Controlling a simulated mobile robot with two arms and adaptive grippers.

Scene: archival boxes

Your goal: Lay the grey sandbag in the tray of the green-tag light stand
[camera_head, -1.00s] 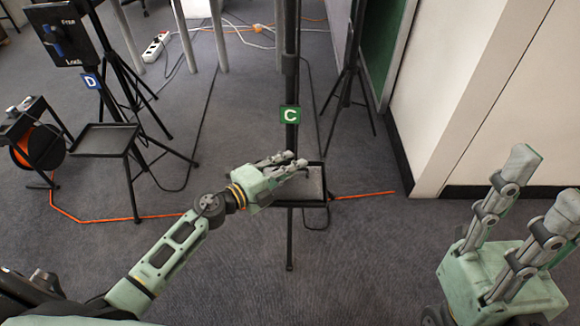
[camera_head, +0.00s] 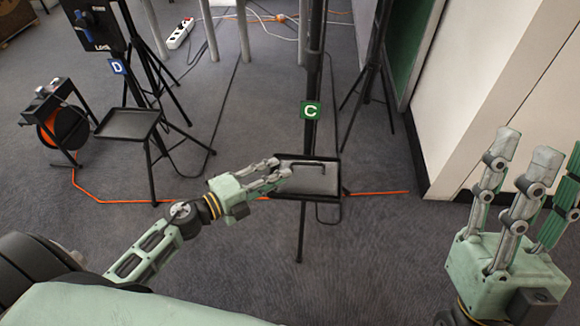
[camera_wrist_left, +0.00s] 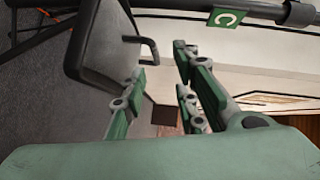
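The green-tag light stand (camera_head: 309,130) is upright, with its "C" tag also in the left wrist view (camera_wrist_left: 227,18). Its black tray (camera_head: 338,192) appears at the left of the left wrist view (camera_wrist_left: 92,62). A flat grey thing with a dark handle, apparently the grey sandbag (camera_head: 312,180), lies in that tray. My left gripper (camera_head: 280,171) is at the tray's left edge, fingers apart, with nothing visible between them; whether a fingertip touches the bag or rim is unclear. My right gripper (camera_head: 536,160) is open and empty at the right, away from the stand.
A stand with a blue "D" tag (camera_head: 117,66) and an empty tray (camera_head: 128,124) is at the left. A cable reel (camera_head: 65,127) stands beside it. An orange cable (camera_head: 110,200) crosses the floor. A pale wall (camera_head: 480,90) bounds the right.

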